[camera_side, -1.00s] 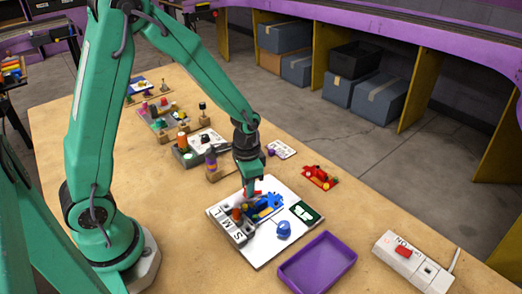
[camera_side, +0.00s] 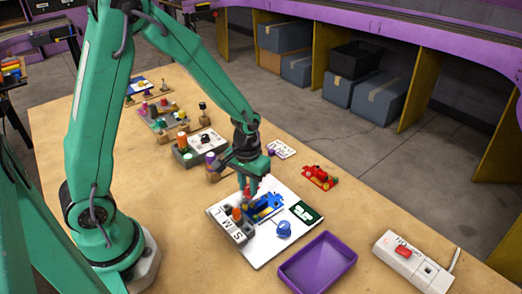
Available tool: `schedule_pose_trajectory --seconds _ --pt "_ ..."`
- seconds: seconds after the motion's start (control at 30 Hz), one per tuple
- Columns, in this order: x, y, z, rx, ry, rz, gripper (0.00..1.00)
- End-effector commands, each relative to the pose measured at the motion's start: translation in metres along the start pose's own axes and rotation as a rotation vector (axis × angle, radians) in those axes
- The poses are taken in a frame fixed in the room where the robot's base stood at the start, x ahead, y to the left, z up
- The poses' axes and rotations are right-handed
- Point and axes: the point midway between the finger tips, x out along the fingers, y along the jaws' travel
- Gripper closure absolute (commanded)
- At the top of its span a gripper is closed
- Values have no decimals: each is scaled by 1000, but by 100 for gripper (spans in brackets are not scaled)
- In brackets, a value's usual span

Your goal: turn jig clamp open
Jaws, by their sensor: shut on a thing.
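A white board (camera_side: 267,257) lies on the table and carries a blue jig (camera_side: 265,208). My gripper (camera_side: 248,190) is at the jig's back left end, pointing down. It is shut on a small red part there, which looks like the jig clamp's handle (camera_side: 251,187); the fingers hide much of it. I cannot tell the clamp's exact angle. A blue round knob (camera_side: 284,229) stands on the board in front of the jig. A grey block marked S, M, L (camera_side: 229,229) sits at the board's left, with an orange peg (camera_side: 237,214) near it.
A purple tray (camera_side: 318,262) lies to the right of the board. A white switch box with a red button (camera_side: 405,255) is further right. A red fixture (camera_side: 320,178) lies behind. Several blocks with pegs stand at the back left. Bare table lies at the front left.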

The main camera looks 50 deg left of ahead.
Motion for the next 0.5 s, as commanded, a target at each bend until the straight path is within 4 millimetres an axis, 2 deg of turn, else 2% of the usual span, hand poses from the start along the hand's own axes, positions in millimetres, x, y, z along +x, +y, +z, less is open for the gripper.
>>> schedule_pose_trajectory --seconds 0.3,0.33,0.4,0.5 --pt "-1 0 0 -2 0 0 100" --pt "-1 0 0 -2 0 0 71" --pt "-1 0 0 -2 0 0 58" --pt "-1 0 0 -1 0 0 55"
